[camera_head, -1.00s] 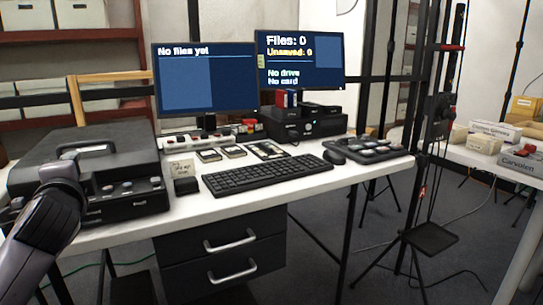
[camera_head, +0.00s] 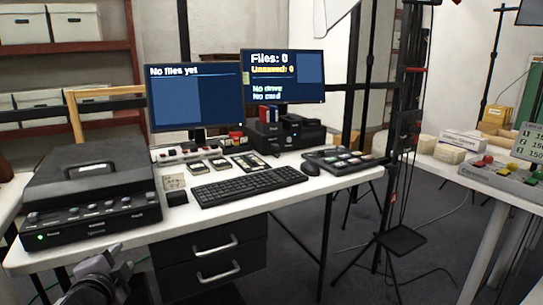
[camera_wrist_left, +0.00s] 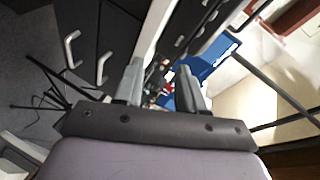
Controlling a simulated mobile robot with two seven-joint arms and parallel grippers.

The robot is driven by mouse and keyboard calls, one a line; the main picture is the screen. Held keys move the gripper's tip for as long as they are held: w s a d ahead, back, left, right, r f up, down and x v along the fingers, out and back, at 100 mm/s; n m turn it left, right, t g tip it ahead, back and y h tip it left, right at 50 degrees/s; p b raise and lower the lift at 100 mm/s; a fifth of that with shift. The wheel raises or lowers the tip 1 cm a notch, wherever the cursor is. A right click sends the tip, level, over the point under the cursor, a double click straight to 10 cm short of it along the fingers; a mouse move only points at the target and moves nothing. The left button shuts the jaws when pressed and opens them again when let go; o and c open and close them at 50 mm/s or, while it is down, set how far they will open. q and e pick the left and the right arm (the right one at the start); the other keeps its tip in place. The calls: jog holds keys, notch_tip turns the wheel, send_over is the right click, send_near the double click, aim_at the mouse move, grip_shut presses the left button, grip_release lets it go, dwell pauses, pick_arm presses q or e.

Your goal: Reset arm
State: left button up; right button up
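My left gripper (camera_head: 112,274) is at the lower left of the head view, low in front of the desk's front edge and below the black scanner (camera_head: 90,185). In the left wrist view its two fingers (camera_wrist_left: 160,82) stand apart with only background between them, so it is open and empty. That view is tilted and shows drawer handles (camera_wrist_left: 102,66) at the left and a blue surface (camera_wrist_left: 208,62) beyond the fingers. My right gripper is in neither view.
The white desk (camera_head: 300,190) carries a keyboard (camera_head: 248,185), a button panel (camera_head: 345,160) and two monitors (camera_head: 195,97). Black drawers (camera_head: 215,262) hang beneath it. A black stand (camera_head: 400,240) is right of the desk. A second table (camera_head: 500,185) with a control panel is at the far right.

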pick_arm(q)
jog(key=s+d+f+n+g+h+p, duration=0.1)
jog(key=s+d+f+n+p, duration=0.1)
jog(key=s, duration=0.6)
jog(key=s+d+f+n+g+h+p, duration=0.1)
jog(key=s+d+f+n+h+p, duration=0.1)
jog(key=s+d+p, duration=0.4)
jog(key=s+d+f+n+g+h+p, duration=0.2)
jog(key=s+n+p, duration=0.3)
jog(key=s+p, duration=0.3)
jog(key=s+d+f, duration=0.1)
jog(key=s, duration=0.2)
jog(key=shift+s+d+f, duration=0.15)
jog(key=shift+s+d, duration=0.2)
jog(key=shift+d, duration=0.05)
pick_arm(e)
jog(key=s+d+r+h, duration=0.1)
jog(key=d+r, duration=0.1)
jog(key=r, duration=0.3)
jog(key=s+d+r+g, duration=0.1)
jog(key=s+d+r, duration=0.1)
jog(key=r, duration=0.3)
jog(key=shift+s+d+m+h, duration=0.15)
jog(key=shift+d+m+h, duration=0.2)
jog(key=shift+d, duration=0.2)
